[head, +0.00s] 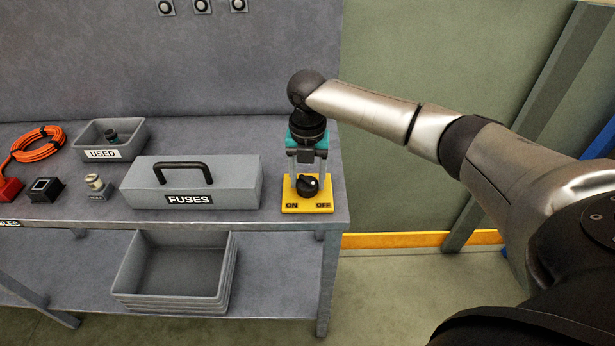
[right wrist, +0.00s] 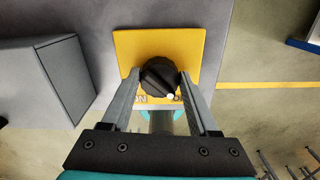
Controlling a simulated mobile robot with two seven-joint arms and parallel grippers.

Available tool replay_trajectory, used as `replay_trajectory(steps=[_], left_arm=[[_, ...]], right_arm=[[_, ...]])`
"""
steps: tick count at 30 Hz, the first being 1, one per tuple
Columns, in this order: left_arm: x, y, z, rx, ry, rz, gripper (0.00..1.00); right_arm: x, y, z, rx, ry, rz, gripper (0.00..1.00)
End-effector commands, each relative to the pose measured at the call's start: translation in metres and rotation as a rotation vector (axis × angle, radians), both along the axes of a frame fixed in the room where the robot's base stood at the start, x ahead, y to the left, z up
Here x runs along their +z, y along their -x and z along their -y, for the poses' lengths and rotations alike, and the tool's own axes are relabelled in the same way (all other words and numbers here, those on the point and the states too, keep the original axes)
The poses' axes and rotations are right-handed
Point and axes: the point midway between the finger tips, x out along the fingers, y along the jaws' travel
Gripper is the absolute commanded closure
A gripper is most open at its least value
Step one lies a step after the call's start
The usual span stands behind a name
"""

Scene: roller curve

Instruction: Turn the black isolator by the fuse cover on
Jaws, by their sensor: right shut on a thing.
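The black isolator (head: 307,187) is a round knob on a yellow plate (head: 288,198) at the bench's right front corner. The plate reads ON at left and OFF at right. My right gripper (head: 307,176) reaches down from above with one finger on each side of the knob, shut on it. In the right wrist view the fingers of the gripper (right wrist: 160,82) flank the knob (right wrist: 158,74). Its white mark sits at the lower right, nearer the OFF label, which is partly hidden. The fuse cover (head: 240,182), a grey FUSES box with a black handle, stands left of the plate. My left gripper is not in view.
A grey USED bin (head: 130,147) stands behind the fuse cover. An orange cable coil (head: 38,145), a red block (head: 10,190) and a black block (head: 45,190) lie at left. Empty stacked trays (head: 172,297) sit on the lower shelf. Open floor lies right of the bench.

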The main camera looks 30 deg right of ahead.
Motion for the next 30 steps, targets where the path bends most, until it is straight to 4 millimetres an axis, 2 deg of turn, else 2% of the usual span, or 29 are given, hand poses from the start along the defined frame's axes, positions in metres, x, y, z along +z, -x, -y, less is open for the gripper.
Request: replay_trajectory(steps=[5,11,17,30], left_arm=[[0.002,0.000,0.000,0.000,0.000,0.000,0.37],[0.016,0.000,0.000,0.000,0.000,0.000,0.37],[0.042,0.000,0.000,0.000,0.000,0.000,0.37],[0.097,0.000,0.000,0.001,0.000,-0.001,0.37]], right_arm=[[0.001,0.000,0.001,-0.010,0.002,-0.001,0.95],[0.003,0.001,0.000,-0.070,0.000,-0.003,0.95],[0.005,0.001,0.000,-0.203,0.000,-0.005,0.95],[0.004,0.002,0.001,-0.616,0.000,-0.004,0.95]])
